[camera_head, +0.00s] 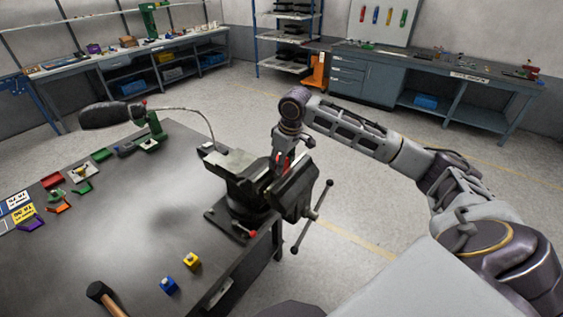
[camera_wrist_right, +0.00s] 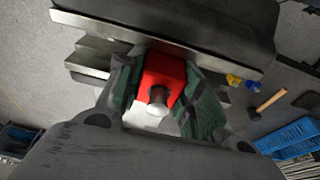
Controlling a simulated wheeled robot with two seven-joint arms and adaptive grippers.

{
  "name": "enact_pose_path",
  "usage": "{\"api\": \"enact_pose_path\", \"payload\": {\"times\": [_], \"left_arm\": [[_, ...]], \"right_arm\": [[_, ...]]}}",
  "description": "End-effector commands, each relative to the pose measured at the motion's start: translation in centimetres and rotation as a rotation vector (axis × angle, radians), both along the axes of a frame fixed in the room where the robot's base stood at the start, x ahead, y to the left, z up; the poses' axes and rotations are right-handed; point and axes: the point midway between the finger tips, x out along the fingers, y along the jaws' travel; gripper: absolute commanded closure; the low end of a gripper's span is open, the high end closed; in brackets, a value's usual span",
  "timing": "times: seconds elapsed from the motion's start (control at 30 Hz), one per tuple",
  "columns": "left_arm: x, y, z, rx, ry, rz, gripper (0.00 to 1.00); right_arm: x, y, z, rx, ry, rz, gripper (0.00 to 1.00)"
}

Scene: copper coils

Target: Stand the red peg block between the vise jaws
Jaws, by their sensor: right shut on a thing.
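The black vise (camera_head: 257,184) is bolted at the table's right edge, with its jaws apart. The red peg block (camera_wrist_right: 161,80) shows in the right wrist view between the two green-padded fingers of my right gripper (camera_wrist_right: 160,98). A round peg on the block faces the camera. My right gripper is shut on the block, and a bit of red shows at the vise in the head view (camera_head: 283,162). The block sits at the gap between the jaws; whether it touches the vise floor is hidden. My left gripper is not in view.
A blue block (camera_head: 168,285) and a yellow block (camera_head: 191,262) stand on the table (camera_head: 130,225) near a hammer (camera_head: 104,297). A lamp (camera_head: 110,115), coloured trays and labels are on its left. The vise handle (camera_head: 313,218) sticks out over the floor.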

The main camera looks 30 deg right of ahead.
Motion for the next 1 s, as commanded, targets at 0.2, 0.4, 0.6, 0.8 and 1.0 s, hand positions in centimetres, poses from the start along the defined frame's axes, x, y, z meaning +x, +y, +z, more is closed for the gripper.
{"api": "enact_pose_path", "payload": {"times": [0.2, 0.4, 0.6, 0.8, 1.0], "left_arm": [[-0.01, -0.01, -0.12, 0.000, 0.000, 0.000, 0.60], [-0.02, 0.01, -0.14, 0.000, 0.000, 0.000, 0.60], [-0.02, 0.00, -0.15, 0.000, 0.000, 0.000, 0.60], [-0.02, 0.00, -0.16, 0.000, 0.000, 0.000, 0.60], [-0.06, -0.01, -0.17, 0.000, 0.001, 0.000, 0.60]], "right_arm": [[-0.85, 0.20, -2.35, -0.005, 0.049, 0.007, 0.85], [-0.85, 0.19, -2.65, -0.006, 0.053, 0.007, 0.85], [-0.86, 0.19, -2.75, -0.006, 0.054, 0.008, 0.84], [-0.86, 0.20, -2.76, -0.005, 0.054, 0.008, 0.84], [-0.85, 0.21, -2.74, -0.005, 0.054, 0.008, 0.48]]}}
